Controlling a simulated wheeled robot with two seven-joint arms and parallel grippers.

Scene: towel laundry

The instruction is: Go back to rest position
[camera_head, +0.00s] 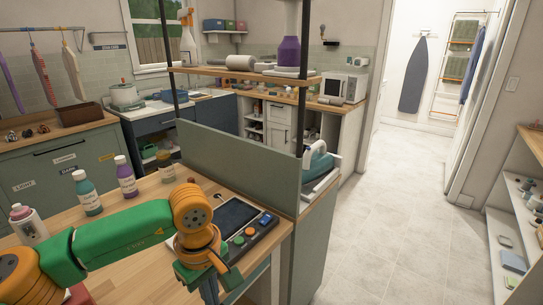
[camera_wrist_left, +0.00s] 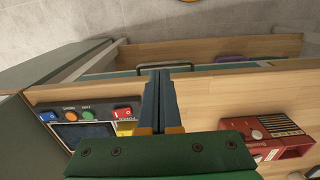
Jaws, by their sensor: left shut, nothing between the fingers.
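My left arm (camera_head: 125,240), green with orange joints, reaches in from the left over the wooden counter in the head view. My left gripper (camera_wrist_left: 159,78) is shut with nothing between its fingers. In the left wrist view its fingers point over the counter's edge, beside the control panel (camera_wrist_left: 85,125). In the head view the gripper (camera_head: 209,290) is low at the bottom, in front of the panel (camera_head: 243,222) and partly cut off by the frame. My right gripper is in neither view.
A red device (camera_wrist_left: 265,131) sits on the counter. The tiled floor (camera_head: 400,215) at right is clear.

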